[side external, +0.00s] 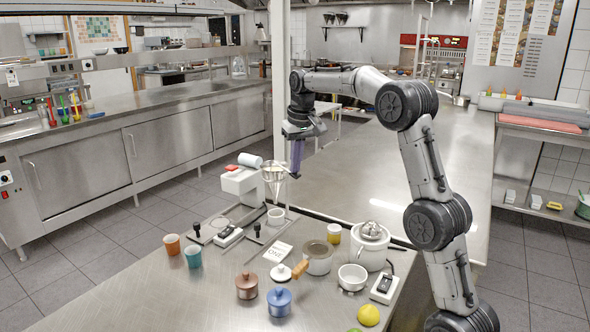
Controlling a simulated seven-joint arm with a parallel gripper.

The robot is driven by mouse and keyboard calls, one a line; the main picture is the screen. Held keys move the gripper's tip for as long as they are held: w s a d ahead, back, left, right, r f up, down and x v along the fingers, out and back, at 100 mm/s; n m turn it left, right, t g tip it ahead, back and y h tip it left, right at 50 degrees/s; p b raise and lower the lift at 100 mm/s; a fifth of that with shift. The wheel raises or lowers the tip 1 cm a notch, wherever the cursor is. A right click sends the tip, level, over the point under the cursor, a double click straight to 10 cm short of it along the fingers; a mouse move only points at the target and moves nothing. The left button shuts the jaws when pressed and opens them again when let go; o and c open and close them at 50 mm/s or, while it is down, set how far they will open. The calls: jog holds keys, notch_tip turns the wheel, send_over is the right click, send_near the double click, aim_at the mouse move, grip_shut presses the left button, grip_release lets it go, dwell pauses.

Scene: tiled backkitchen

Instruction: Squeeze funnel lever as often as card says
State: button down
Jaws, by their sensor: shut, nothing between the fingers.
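The funnel (273,173) hangs tip-down from a stand above a small white cup (276,216). A lever on it is too small to make out clearly. The white card (278,252) lies on the steel counter in front of it; its dark print is small and seems to read "ONE". My gripper (296,173) points down with its purple fingers shut and empty. In the picture it is just right of the funnel's rim; I cannot tell whether it touches anything.
An orange cup (172,244) and a teal cup (193,256) stand at left. A lidded brown pot (246,285), a blue pot (279,300), a saucepan (318,258) and a white cooker (370,247) crowd the front and right. The long counter behind (390,165) is mostly clear.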

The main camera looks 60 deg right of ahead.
dwell(0.3)
jog(key=shift+r, duration=2.3)
jog(key=shift+w+a+r, duration=0.1)
jog(key=shift+a, duration=0.15)
jog(key=s+a+r+n+t, duration=0.2)
jog(key=s+a+r, duration=0.65)
jog(key=a, duration=0.35)
jog(key=s+a+f+n+t, duration=0.1)
jog(key=s+a+f+n, duration=0.1)
jog(key=s+a, duration=0.65)
jog(key=s+a+f+n+y, duration=0.1)
jog(key=s+a+f+n, duration=0.1)
jog(key=s+f, duration=1.1)
notch_tip(320, 180, down, 2)
jog(key=shift+f+t, duration=0.15)
jog(key=shift+t, duration=0.15)
